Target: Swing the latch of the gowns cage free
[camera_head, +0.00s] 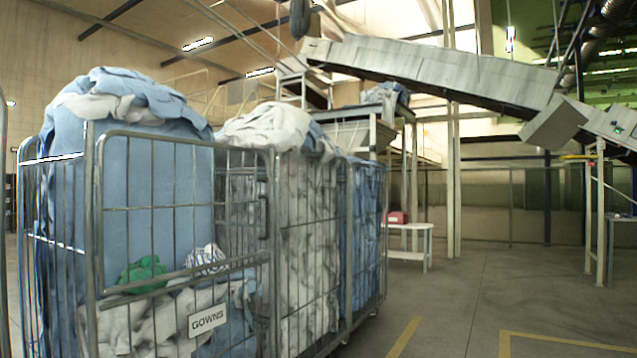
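The gowns cage (98,235) is a grey wire roll cage at the front left, with a white sign (207,319) reading GOWNS low on its front. It is heaped above the rim with light blue and white cloth (120,110). A green bundle (143,274) and a striped bundle (206,259) show behind the front bars. A small dark upright fitting (263,216) sits near the front's right-hand post; I cannot tell whether it is the latch, or whether it is fastened. Neither of my grippers is in view.
More filled cages (310,240) stand close against the gowns cage on its right. A small white table (411,238) with a red item (397,217) stands behind. A conveyor (430,75) slopes overhead. The floor (470,290) at right is open, with yellow lines (405,337).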

